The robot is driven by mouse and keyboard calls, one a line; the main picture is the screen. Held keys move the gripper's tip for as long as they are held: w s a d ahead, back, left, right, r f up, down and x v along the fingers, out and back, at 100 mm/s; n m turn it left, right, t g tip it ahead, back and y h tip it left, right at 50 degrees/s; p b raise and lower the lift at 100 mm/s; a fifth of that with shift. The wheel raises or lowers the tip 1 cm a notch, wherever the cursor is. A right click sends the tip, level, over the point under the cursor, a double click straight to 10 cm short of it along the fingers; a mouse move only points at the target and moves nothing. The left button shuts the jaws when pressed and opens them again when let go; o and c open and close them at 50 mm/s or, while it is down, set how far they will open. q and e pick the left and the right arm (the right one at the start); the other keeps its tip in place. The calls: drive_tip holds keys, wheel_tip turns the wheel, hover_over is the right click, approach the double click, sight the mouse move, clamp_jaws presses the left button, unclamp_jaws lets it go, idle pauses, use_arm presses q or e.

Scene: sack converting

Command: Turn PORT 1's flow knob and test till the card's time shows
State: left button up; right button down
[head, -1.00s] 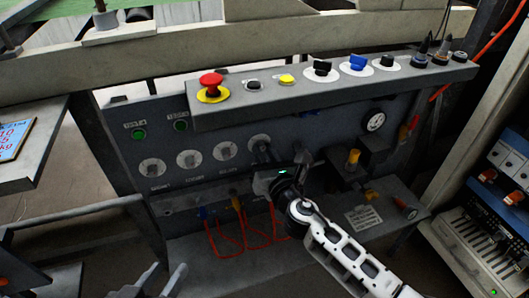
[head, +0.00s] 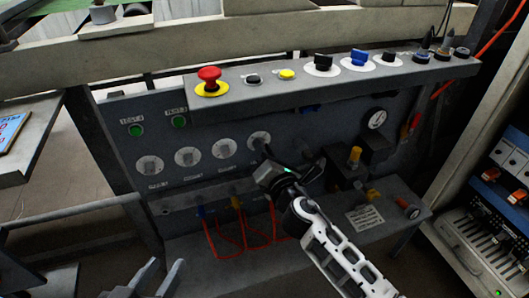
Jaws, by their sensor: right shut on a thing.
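A grey panel carries a row of round white dials with grey knobs, the first (head: 150,166), second (head: 188,157), third (head: 225,149) and fourth (head: 259,139). The labels under them are too small to read, so I cannot tell which is PORT 1. My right gripper (head: 265,157) is shut on the fourth dial's knob, whose lower part it hides. Two green buttons (head: 136,130) (head: 180,122) sit at the panel's upper left. A printed white card (head: 365,218) lies on the lower shelf; its text is unreadable. My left gripper (head: 157,281) is open and empty at the bottom edge, away from the panel.
A ledge above the panel holds a red mushroom button (head: 209,77), a yellow button (head: 287,74) and black and blue switches. Orange hoses (head: 240,241) hang below the dials.

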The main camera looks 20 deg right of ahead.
use_arm(q)
drive_tip(key=shift+w+d, duration=0.1)
drive_tip(key=shift+d, duration=0.05)
use_arm(e)
drive_tip(key=shift+m, duration=1.1)
use_arm(q)
drive_tip(key=shift+w+r, duration=0.1)
drive_tip(key=shift+r, duration=0.05)
use_arm(e)
drive_tip(key=c, duration=1.3)
unclamp_jaws()
drive_tip(key=shift+r, duration=0.15)
